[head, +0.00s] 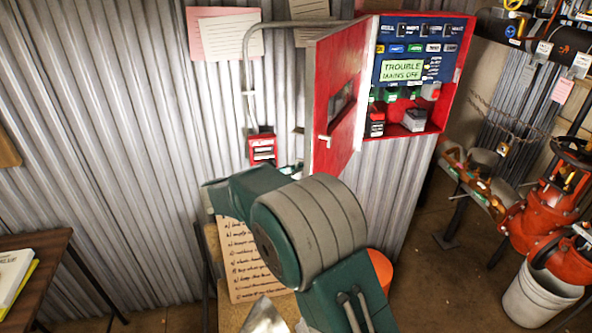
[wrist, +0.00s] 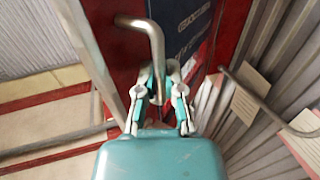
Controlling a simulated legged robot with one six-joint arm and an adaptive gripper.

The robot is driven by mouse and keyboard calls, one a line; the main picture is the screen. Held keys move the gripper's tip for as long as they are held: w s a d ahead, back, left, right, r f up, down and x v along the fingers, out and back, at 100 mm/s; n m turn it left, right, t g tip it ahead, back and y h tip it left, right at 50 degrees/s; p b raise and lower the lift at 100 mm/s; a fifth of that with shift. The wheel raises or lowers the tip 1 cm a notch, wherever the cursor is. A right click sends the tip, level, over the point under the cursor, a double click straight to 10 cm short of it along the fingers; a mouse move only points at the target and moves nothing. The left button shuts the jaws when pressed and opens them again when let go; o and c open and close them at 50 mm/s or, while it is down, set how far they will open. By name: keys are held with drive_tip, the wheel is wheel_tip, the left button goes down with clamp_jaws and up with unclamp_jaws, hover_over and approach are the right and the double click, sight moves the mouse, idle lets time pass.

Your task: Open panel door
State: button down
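The red panel door (head: 335,80) stands swung out from the red panel box (head: 440,108), hinged on the box's left side.
Papers (head: 225,35) and a bent grey conduit (head: 247,70) with a small red alarm box (head: 263,148) are on the corrugated wall left of the door. Red valves (head: 565,195) and a white bucket (head: 540,295) stand at right. A wooden table (head: 40,270) is at left.

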drive_tip(key=c, duration=0.7)
unclamp_jaws()
drive_tip(key=shift+c, duration=0.2)
drive_tip(key=v, duration=1.2)
drive_tip(key=shift+f, duration=0.1)
